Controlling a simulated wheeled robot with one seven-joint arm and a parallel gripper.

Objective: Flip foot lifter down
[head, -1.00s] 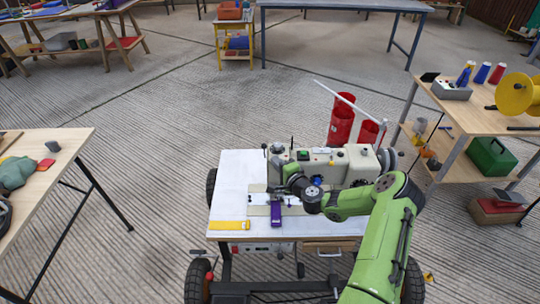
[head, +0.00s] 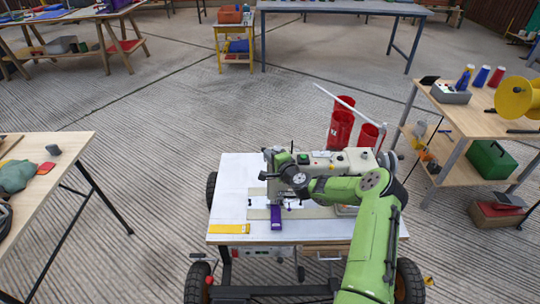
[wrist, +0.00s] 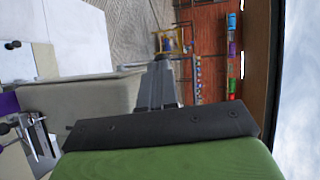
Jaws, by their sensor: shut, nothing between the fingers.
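A beige sewing machine (head: 335,160) stands on a white-topped table (head: 236,190). In the wrist view its pale body (wrist: 95,105) fills the left side, with metal parts around the needle area (wrist: 38,140) at the lower left. I cannot make out the foot lifter for certain. A purple strip (head: 277,217) lies at the needle end, and a bit of it shows in the wrist view (wrist: 8,103). My gripper (wrist: 158,75) is shut and empty beside the machine body. In the head view my wrist is at the machine's left head, and the fingertips are not clear.
A yellow ruler (head: 229,228) lies at the table's front left. Red thread cones (head: 341,128) and a white rod (head: 347,103) stand behind the machine. A wooden table (head: 45,165) is at left and a shelf table (head: 470,115) at right.

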